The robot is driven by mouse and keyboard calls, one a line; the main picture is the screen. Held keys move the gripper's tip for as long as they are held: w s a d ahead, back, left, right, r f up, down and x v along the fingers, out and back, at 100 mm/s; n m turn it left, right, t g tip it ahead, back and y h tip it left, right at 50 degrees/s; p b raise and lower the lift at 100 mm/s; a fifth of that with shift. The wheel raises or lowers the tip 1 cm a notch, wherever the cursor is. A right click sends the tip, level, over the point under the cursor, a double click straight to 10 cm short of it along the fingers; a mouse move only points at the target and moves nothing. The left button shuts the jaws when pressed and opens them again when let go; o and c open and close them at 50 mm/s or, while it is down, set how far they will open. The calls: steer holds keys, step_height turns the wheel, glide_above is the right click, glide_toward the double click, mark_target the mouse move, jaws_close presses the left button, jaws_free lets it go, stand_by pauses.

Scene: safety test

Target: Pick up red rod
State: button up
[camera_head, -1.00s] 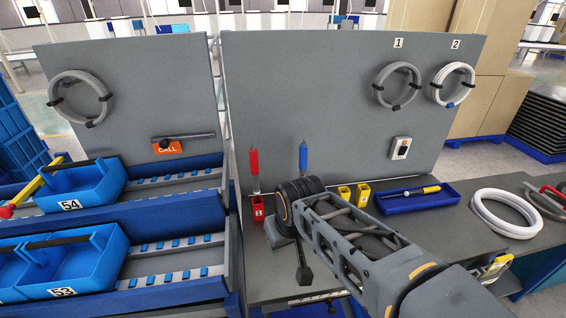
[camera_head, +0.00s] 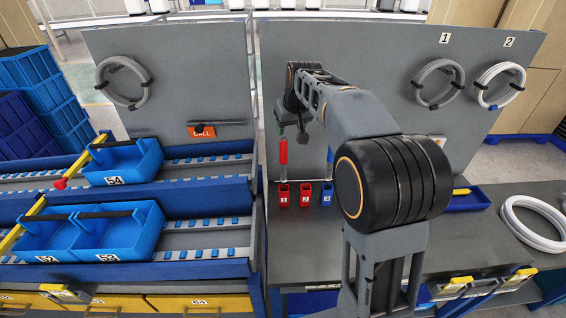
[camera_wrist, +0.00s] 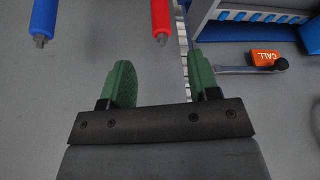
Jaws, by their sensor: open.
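The red rod (camera_head: 283,152) stands upright on a grey shaft in the small red holder marked 1 (camera_head: 283,196). My gripper (camera_head: 291,128) is just above the rod's top end in the head view, open and empty, with green fingers. In the wrist view the red rod (camera_wrist: 162,18) comes in from the top edge. Its metal tip is in line with the gap between the fingers of my gripper (camera_wrist: 163,82) and apart from them. The rest of the rod is out of that frame.
A blue rod (camera_wrist: 45,17) stands beside the red one, mostly hidden by my arm in the head view. It is at the blue holder (camera_head: 326,195). A red holder marked 2 (camera_head: 305,196) lies between. The grey upright board (camera_head: 200,80) is close behind. An orange CALL label (camera_wrist: 265,58) is on it.

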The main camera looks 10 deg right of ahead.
mark_target(285, 144)
steer(key=p+x, duration=0.2)
steer(key=x, duration=0.8)
steer(key=shift+w+a+f, duration=0.15)
steer(key=shift+w+f, duration=0.05)
steer(key=shift+f, duration=0.1)
steer(key=shift+c, duration=0.3)
jaws_close()
